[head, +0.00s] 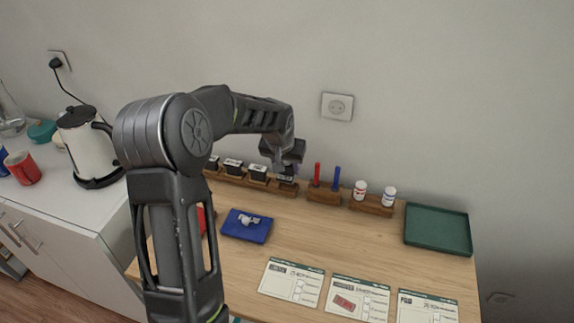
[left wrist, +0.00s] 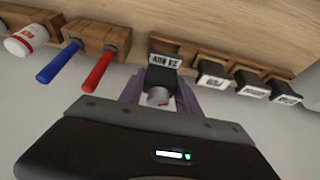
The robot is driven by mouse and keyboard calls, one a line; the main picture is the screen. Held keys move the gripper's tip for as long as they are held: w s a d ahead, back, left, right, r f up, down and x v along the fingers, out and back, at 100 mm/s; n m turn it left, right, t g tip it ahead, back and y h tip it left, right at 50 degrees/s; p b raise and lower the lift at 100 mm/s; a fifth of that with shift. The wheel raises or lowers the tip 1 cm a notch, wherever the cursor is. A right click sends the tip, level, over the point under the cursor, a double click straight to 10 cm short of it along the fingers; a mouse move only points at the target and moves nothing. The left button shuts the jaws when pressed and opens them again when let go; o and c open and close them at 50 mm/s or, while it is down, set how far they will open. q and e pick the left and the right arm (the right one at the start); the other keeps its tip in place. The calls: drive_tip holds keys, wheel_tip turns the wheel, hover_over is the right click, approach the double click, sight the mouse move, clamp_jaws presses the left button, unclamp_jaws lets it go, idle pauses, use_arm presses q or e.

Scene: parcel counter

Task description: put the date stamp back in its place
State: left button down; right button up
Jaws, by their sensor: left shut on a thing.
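The date stamp (left wrist: 165,62) is a dark block with a white "24 NOV" label and a pale round grip. My left gripper (left wrist: 158,95) is shut on that grip, one finger on each side, in the left wrist view. In the head view my left gripper (head: 284,171) is over the right end of the wooden stamp rack (head: 232,177), with the stamp's dark body (head: 287,180) just under it. The stamp is at the rack's end place; I cannot tell whether it rests fully in it. Several labelled stamps (head: 257,171) stand to its left. My right gripper is not in view.
Right of the rack stand a holder (head: 323,197) with red and blue pens, two small pots (head: 375,192) and a green tray (head: 437,230). A blue pad (head: 247,226) and printed cards (head: 292,282) lie in front. My arm hides part of the table's left side.

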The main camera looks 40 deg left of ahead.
sight(287, 175)
use_arm(q)
drive_tip(key=shift+f+b, duration=1.4)
drive_tip(key=shift+f, duration=0.4)
drive_tip(key=c, duration=1.1)
unclamp_jaws()
drive_tip(key=shift+o, duration=0.2)
drive_tip(key=shift+p+v, duration=1.2)
drive_tip(key=shift+v, duration=1.4)
drive_tip(key=shift+o, duration=0.5)
drive_tip(key=o, duration=0.5)
